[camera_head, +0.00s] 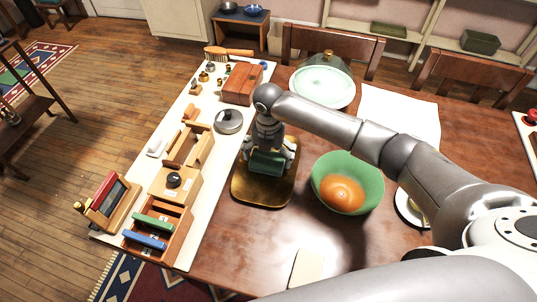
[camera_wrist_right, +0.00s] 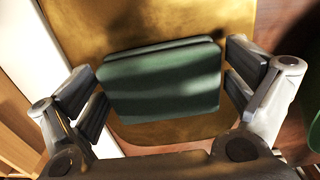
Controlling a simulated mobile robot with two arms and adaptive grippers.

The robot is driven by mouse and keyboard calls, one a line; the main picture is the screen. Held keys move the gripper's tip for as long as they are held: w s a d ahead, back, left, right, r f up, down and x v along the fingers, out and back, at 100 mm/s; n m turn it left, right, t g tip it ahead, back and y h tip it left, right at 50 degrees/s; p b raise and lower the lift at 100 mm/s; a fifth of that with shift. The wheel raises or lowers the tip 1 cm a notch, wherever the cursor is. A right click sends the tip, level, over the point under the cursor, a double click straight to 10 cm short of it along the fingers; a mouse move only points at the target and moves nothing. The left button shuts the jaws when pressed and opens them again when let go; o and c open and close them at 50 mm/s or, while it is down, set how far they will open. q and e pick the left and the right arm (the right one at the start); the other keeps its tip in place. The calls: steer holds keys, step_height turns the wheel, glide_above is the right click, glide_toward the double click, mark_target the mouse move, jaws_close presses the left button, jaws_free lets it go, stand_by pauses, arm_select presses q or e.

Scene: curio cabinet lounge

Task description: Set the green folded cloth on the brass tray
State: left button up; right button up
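The green folded cloth (camera_head: 267,163) lies over the brass tray (camera_head: 264,196) on the dark wooden table, and appears to rest on it. In the right wrist view the cloth (camera_wrist_right: 160,82) sits inside the outline of the tray (camera_wrist_right: 100,22), slightly tilted in the picture. My right gripper (camera_head: 270,158) is right above the tray, with its fingers spread on either side of the cloth. In the wrist view a gap shows at the right finger; the left finger is very close to the cloth's edge, and I cannot tell whether it touches. My left gripper is out of view.
A green bowl (camera_head: 370,168) with an orange thing stands right of the tray. A long pale board (camera_head: 160,190) with wooden boxes and small items runs along the left. A glass-domed dish (camera_head: 322,88) stands behind. Bare table lies in front of the tray.

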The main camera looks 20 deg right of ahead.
mark_target(268, 155)
steer(key=shift+r, duration=0.4)
step_height(268, 155, up, 12)
steer(key=b, duration=0.2)
steer(key=shift+f, duration=0.2)
